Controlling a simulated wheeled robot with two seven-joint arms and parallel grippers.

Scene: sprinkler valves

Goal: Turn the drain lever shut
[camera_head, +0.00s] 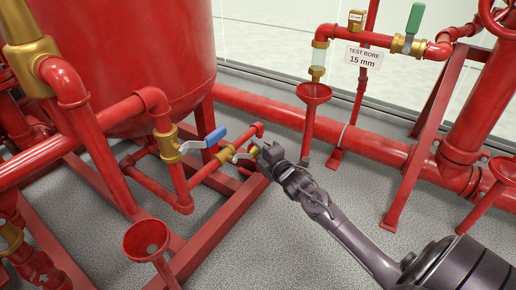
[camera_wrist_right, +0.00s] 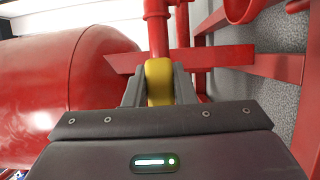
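A small lever with a yellow handle (camera_wrist_right: 159,82) lies between the fingers of my right gripper (camera_wrist_right: 160,88) in the right wrist view, with both fingers close against its sides. In the head view my right gripper (camera_head: 264,153) reaches in from the lower right and covers most of this handle. The lever's brass valve (camera_head: 225,155) sits on a low red pipe beside the big red tank. Which lever is the drain lever is not labelled. My left gripper is not in view.
A blue-handled lever (camera_head: 204,141) on a brass valve stands just left of the yellow one. A red funnel (camera_head: 147,239) is in front. A green-handled valve (camera_head: 413,30) and a "TEST BORE 15 mm" sign (camera_head: 363,57) are at upper right. Grey floor (camera_head: 300,235) is open below my arm.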

